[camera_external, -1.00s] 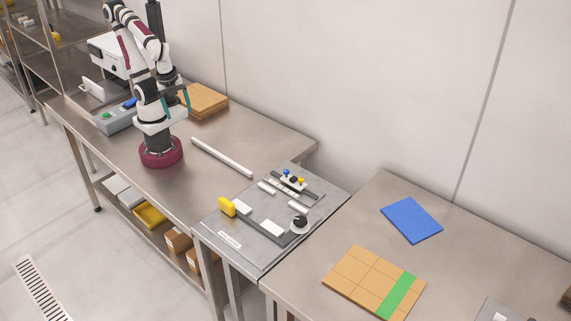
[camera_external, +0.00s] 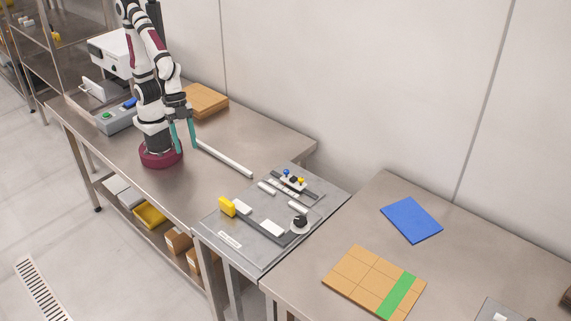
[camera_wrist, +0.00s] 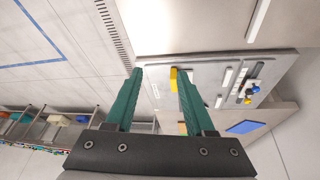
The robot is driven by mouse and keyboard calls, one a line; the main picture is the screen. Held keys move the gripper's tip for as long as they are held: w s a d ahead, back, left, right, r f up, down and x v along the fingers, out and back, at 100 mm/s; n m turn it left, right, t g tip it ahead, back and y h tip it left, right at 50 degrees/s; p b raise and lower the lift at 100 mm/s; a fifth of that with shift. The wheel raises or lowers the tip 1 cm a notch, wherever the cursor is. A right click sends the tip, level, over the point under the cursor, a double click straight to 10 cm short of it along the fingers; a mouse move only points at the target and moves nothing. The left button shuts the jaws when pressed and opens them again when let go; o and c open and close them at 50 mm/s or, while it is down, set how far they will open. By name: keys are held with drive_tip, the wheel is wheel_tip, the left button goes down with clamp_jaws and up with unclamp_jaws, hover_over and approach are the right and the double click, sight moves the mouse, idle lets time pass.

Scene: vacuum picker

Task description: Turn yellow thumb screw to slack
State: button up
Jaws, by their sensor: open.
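The yellow thumb screw (camera_external: 301,181) appears as a small yellow knob at the back of the grey fixture plate (camera_external: 262,257), beside a blue knob (camera_external: 287,172). In the wrist view the yellow knob (camera_wrist: 248,101) and the blue knob (camera_wrist: 255,89) show small at the right. How far the screw is turned is too small to tell. My gripper (camera_external: 186,151) hangs with its teal fingers pointing down near my base, well left of the plate. It is open and empty; both fingers (camera_wrist: 160,72) show apart in the wrist view.
A larger yellow block (camera_external: 227,206), white bars and a black knob (camera_external: 300,221) sit on the plate. A long white bar (camera_external: 224,158) lies on the bench between my gripper and the plate. Cardboard (camera_external: 207,101) lies behind. A second table to the right holds a blue sheet (camera_external: 411,220).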

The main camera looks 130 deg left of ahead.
drive_tip(key=w+d+f+n+t, duration=0.1)
drive_tip(key=w+f+n+t, duration=0.1)
drive_tip(key=w, duration=0.6)
drive_tip(key=n+t+y, duration=0.4)
drive_tip(key=n+y, duration=0.6)
drive_tip(key=y, duration=0.1)
approach(301, 179)
drive_tip(key=x, duration=0.7)
clamp_jaws()
